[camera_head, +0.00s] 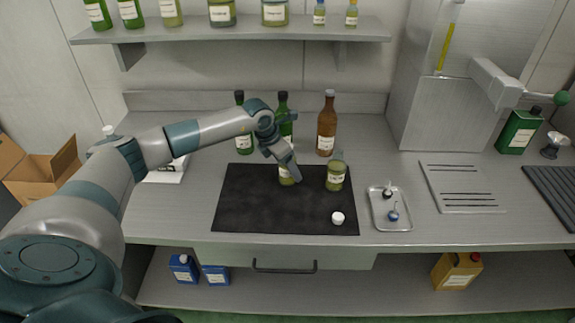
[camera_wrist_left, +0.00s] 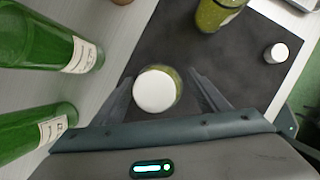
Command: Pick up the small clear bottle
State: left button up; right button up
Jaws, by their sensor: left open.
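The small clear bottle (camera_head: 287,180) stands on the dark mat (camera_head: 240,215), with a pale label and yellow-green contents; its upper part is hidden by my left gripper (camera_head: 290,168) in the head view. In the left wrist view I look down on the white top of the bottle (camera_wrist_left: 153,91), between the two spread fingers of my left gripper (camera_wrist_left: 162,80). The fingers are open, one on each side of the bottle, and I cannot tell whether either touches it. My right gripper is not in view.
A wider jar (camera_head: 335,177) stands on the mat to the right, with a white cap (camera_head: 337,218) in front. Green bottles (camera_head: 243,143) and a brown bottle (camera_head: 326,128) stand behind. A metal tray (camera_head: 390,220) lies right of the mat. The mat's front left is clear.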

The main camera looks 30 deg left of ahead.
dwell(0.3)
pick_arm(q)
jog(key=c, duration=1.4)
jog(key=shift+c, duration=0.2)
jog(key=shift+r, duration=0.1)
jog(key=shift+r+b, duration=0.7)
jog(key=shift+r, duration=0.05)
jog(key=shift+d+r+b, duration=0.2)
jog(key=shift+r+b, duration=0.55)
jog(key=shift+r, duration=0.5)
jog(key=s+d+r+b, duration=0.2)
jog(key=d+r+b, duration=0.2)
jog(key=d+r, duration=0.3)
jog(key=d, duration=0.4)
